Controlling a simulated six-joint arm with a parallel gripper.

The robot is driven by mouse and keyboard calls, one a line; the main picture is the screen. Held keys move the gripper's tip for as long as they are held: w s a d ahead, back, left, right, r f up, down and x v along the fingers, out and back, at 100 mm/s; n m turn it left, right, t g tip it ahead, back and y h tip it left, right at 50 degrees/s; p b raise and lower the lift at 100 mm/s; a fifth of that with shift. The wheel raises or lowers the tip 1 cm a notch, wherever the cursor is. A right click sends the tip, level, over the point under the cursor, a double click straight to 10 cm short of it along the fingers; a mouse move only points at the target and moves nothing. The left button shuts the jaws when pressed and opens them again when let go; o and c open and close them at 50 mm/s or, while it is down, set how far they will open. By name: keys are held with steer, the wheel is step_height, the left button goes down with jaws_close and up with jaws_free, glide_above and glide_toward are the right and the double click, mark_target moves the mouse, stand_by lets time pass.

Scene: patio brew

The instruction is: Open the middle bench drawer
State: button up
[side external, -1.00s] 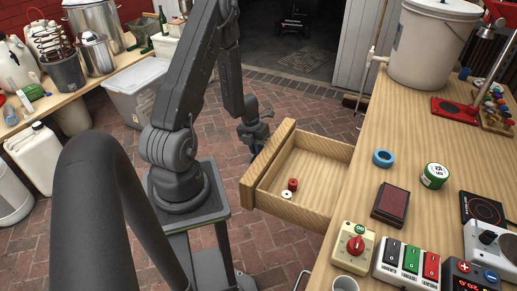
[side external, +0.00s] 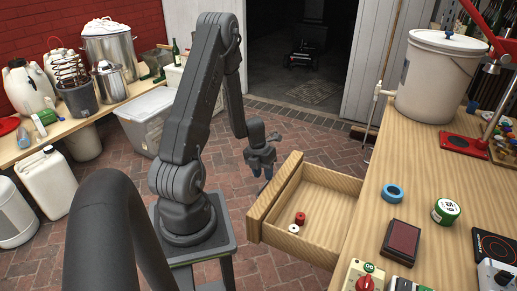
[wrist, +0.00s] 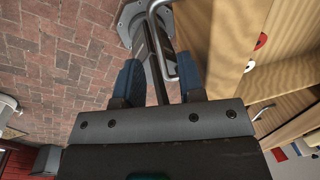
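The bench drawer (side external: 328,208) stands pulled well out from the wooden bench. A red spool-like piece (side external: 300,218) and a white one (side external: 293,229) lie inside it. In the wrist view the drawer's wooden wall (wrist: 227,45) is at the right. A bent metal bar handle (wrist: 160,42) shows just ahead of and between my fingers. My gripper (side external: 264,175) is beside the far end of the drawer front. Its blue fingers (wrist: 160,82) are apart, with nothing visibly pinched. I cannot tell whether a finger touches the handle. Whether this is the middle drawer is unclear.
The bench top (side external: 430,165) holds a white bucket (side external: 438,80), a blue ring (side external: 393,193), a green-and-white roll (side external: 446,211) and a dark red box (side external: 401,242). Another handle (wrist: 263,112) shows at right in the wrist view. Brick paving (side external: 325,140) is open beyond the drawer.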

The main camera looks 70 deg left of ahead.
step_height(320, 180, up, 10)
steer(key=s+a, duration=0.1)
steer(key=shift+s+a, duration=0.15)
steer(key=shift+a, duration=0.05)
steer(key=shift+r, duration=0.1)
stand_by(0.3)
steer(key=w+d+r+m+t+y, duration=0.1)
steer(key=w+d+r+m, duration=0.1)
steer(key=d+r+m, duration=0.65)
steer(key=w+d+r+m+y, duration=0.1)
steer(key=w+d+r+m, duration=0.4)
steer(key=m, duration=0.7)
steer(key=s+d+r+m+t, duration=0.1)
steer(key=s+d+r+m, duration=0.1)
steer(key=d+m, duration=0.3)
steer(key=s+d+r+m+t, duration=0.1)
steer(key=s+d+r+m, duration=0.2)
steer(key=m, duration=0.8)
steer(key=s+d+r+m+t, duration=0.1)
steer(key=s+d+r+m, duration=0.1)
steer(key=s+d+m, duration=0.3)
steer(key=d+m, duration=0.3)
steer(key=shift+s+r, duration=0.2)
steer(key=shift+s, duration=0.05)
